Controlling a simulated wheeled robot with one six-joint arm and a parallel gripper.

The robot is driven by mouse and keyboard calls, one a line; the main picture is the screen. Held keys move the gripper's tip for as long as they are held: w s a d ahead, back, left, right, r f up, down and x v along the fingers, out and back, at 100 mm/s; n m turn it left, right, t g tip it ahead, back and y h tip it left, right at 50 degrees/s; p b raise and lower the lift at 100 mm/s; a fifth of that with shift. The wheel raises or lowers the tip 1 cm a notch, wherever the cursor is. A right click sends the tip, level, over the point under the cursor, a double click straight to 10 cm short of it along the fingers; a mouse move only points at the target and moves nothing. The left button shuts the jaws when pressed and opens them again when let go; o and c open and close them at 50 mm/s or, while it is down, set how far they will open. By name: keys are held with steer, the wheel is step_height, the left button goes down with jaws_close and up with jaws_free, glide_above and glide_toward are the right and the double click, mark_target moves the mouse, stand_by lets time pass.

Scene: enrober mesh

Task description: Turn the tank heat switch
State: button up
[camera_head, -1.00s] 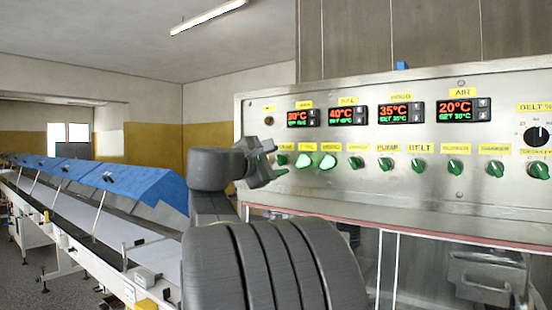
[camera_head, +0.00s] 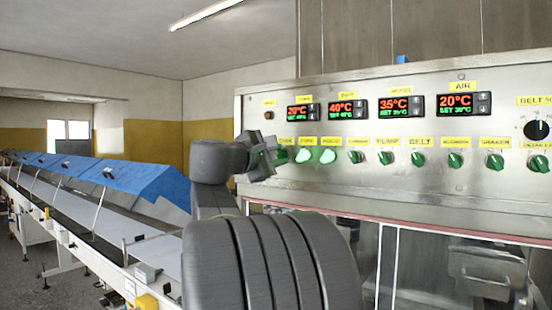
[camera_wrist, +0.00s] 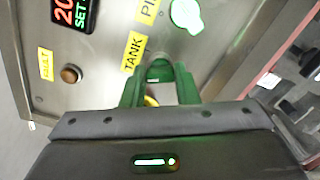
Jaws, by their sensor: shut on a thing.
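The tank heat switch (camera_wrist: 158,72) is a green knob just below the yellow TANK label (camera_wrist: 133,52) in the wrist view. My gripper (camera_wrist: 159,88) is shut on it, with one finger on each side. A green glow tints both fingers and the knob. In the head view my gripper (camera_head: 270,157) is at the left end of the switch row and hides most of the tank switch. The knob's exact angle is hard to tell behind the fingers.
The pipe switch (camera_head: 303,156) and hood switch (camera_head: 327,156) beside it glow pale green. Several darker green switches continue right on the steel panel (camera_head: 480,130). Red and green temperature displays (camera_head: 347,110) sit above. A conveyor with blue covers (camera_head: 140,175) runs at left.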

steer(key=shift+f+m+b, duration=0.3)
steer(key=shift+m+b, duration=0.8)
steer(key=shift+b, duration=0.05)
steer(key=m+b, duration=0.3)
steer(key=shift+m, duration=0.3)
steer(key=m+b, duration=0.3)
steer(key=m, duration=0.2)
steer(key=shift+b, duration=0.35)
steer(key=shift+r+m, duration=0.1)
steer(key=shift+m, duration=0.3)
steer(key=o, duration=1)
steer(key=shift+s, duration=0.1)
steer(key=b+v, duration=0.1)
steer(key=v, duration=1.2)
steer(key=shift+s+a+b, duration=0.25)
steer(key=shift+b, duration=0.15)
